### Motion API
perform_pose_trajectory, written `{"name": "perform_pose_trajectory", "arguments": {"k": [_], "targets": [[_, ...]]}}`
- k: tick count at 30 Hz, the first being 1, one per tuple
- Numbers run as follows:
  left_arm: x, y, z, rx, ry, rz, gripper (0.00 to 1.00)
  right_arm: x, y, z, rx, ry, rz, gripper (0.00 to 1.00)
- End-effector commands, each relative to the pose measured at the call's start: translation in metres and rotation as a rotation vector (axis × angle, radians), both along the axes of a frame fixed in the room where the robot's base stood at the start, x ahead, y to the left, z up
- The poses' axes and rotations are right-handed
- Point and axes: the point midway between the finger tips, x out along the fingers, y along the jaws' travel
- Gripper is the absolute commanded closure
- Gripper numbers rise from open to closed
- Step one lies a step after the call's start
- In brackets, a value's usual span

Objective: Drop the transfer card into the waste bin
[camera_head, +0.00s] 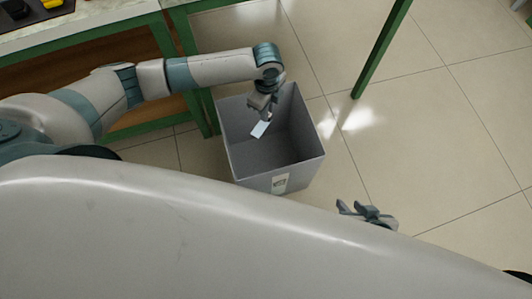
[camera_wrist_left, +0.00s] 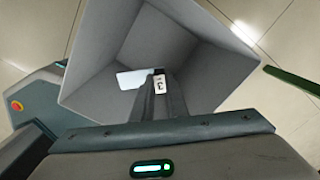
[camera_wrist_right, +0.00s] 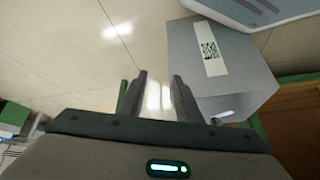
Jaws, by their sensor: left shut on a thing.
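The waste bin (camera_head: 302,158) is a grey open-topped box standing on the floor, with a label on its front. My left gripper (camera_head: 264,116) is above the bin's opening, pointing down. It is shut on the white transfer card (camera_head: 260,129), which hangs over the bin's inside. In the left wrist view the card (camera_wrist_left: 130,79) sticks out to the left of the closed fingers (camera_wrist_left: 160,82), and a small part marked "3" shows at their tips. My right gripper (camera_head: 362,208) is to the right of the bin. Its fingers (camera_wrist_right: 161,80) are apart and empty in the right wrist view.
A green-framed table (camera_head: 105,28) stands behind and left of the bin, with dark and yellow items on top. A green post (camera_head: 382,48) stands to the right. The tiled floor (camera_head: 440,130) right of the bin is clear.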

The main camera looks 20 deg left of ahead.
Motion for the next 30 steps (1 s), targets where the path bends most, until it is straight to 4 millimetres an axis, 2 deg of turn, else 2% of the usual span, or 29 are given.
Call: {"name": "perform_pose_trajectory", "arguments": {"k": [7,18,19,21,30], "targets": [[0.0,0.0,-0.01,0.0,0.0,0.0,1.0,0.007,0.013,0.002,0.043,-0.066,0.008,0.69],[0.0,0.0,-0.01,0.0,-0.001,0.0,1.0,0.009,0.015,0.004,0.05,-0.077,0.009,0.69],[0.0,0.0,-0.01,0.0,-0.001,0.0,0.8,0.009,0.015,0.004,0.05,-0.077,0.009,0.69],[0.0,0.0,-0.01,0.0,-0.001,0.0,0.65,0.009,0.015,0.004,0.05,-0.077,0.009,0.69],[0.0,0.0,-0.01,0.0,-0.001,0.0,0.65,0.008,0.015,0.004,0.05,-0.076,0.009,0.69]]}}
